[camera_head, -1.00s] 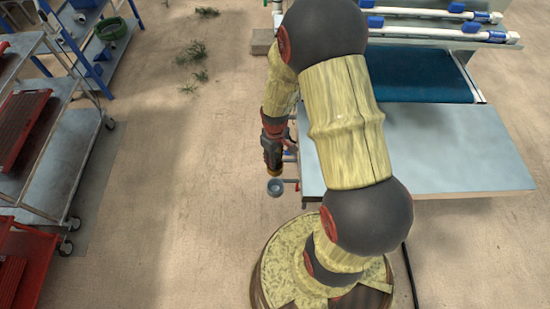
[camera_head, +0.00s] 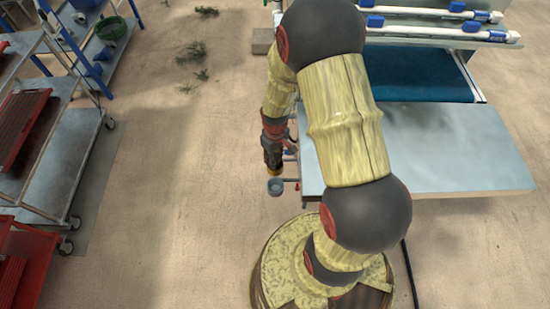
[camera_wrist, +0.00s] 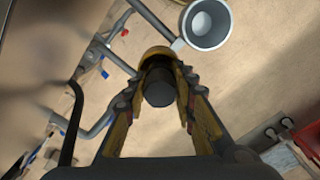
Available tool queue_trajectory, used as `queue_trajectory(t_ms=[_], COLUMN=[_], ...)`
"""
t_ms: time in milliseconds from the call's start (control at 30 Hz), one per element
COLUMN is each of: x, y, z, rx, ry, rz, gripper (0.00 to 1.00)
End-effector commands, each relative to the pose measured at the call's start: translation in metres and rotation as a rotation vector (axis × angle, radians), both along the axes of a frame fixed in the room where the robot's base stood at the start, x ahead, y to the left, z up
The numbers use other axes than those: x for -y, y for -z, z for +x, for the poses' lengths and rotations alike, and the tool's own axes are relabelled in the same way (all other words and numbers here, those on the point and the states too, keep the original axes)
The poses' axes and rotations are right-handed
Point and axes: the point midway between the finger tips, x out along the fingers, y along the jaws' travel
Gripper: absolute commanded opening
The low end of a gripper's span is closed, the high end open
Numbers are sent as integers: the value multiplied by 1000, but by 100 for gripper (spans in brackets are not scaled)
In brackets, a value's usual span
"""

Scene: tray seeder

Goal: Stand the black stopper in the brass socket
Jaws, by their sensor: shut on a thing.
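My gripper (camera_wrist: 160,95) is shut on the black stopper (camera_wrist: 159,90), a short dark cylinder between the fingertips in the wrist view. The brass socket (camera_wrist: 157,51) shows as a yellow rim just beyond the stopper, with a dark inside. The stopper overlaps the socket's opening in this view; I cannot tell whether it is inside or only above it. In the head view my gripper (camera_head: 272,155) points down beside the bench's left edge, with a brass-coloured patch at its tip. The stopper cannot be made out there.
A grey cup (camera_wrist: 206,22) on a bracket stands close beside the socket; it also shows in the head view (camera_head: 276,187). The grey bench top (camera_head: 430,150) lies to the right. Metal shelf carts (camera_head: 60,150) stand at the left, with open floor between.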

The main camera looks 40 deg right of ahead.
Motion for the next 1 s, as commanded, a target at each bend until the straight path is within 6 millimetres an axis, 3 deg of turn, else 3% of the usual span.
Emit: queue_trajectory(t_ms=[333,367,467,800,1000], x=[0,0,0,0,0], y=[7,7,6,5,-6], z=[0,0,0,0,0], rx=[0,0,0,0,0], ry=[0,0,0,0,0], rz=[0,0,0,0,0], gripper=[1,27,33,34,34])
